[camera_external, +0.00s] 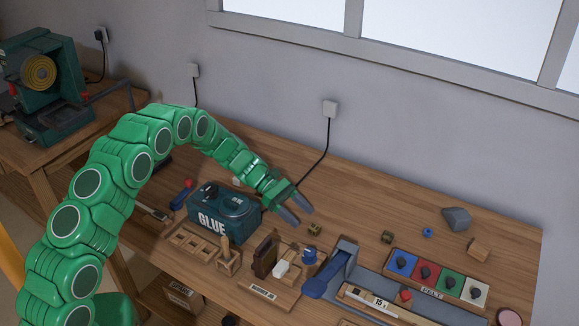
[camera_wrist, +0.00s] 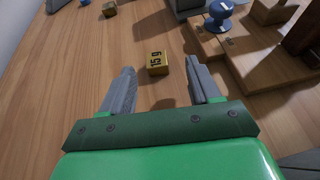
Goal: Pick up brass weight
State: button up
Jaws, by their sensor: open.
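A small brass block (camera_wrist: 157,63) with dark printed characters on it lies on the wooden bench, between and just beyond my fingertips in the wrist view. It appears as a small yellowish block (camera_external: 313,229) just right of my fingers in the external view. My gripper (camera_external: 299,215) is open and empty, its two grey fingers (camera_wrist: 160,72) apart and pointing toward the block without touching it. A second small brass-coloured block (camera_external: 387,237) lies farther right; it also shows near the top of the wrist view (camera_wrist: 109,9). I cannot tell which is meant.
A dark green glue box (camera_external: 225,213) stands left of my gripper. A wooden stand (camera_external: 265,254) and a blue-knobbed piece (camera_external: 311,257) sit close in front of the near block. The bench behind the blocks is clear.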

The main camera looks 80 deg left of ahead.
aim_at(314, 226)
jog(key=shift+a+f+x, duration=0.15)
jog(key=shift+x, duration=0.95)
jog(key=shift+a+f+x, duration=0.15)
jog(key=shift+x, duration=0.95)
jog(key=shift+w, duration=0.2)
jog(key=c, duration=1.1)
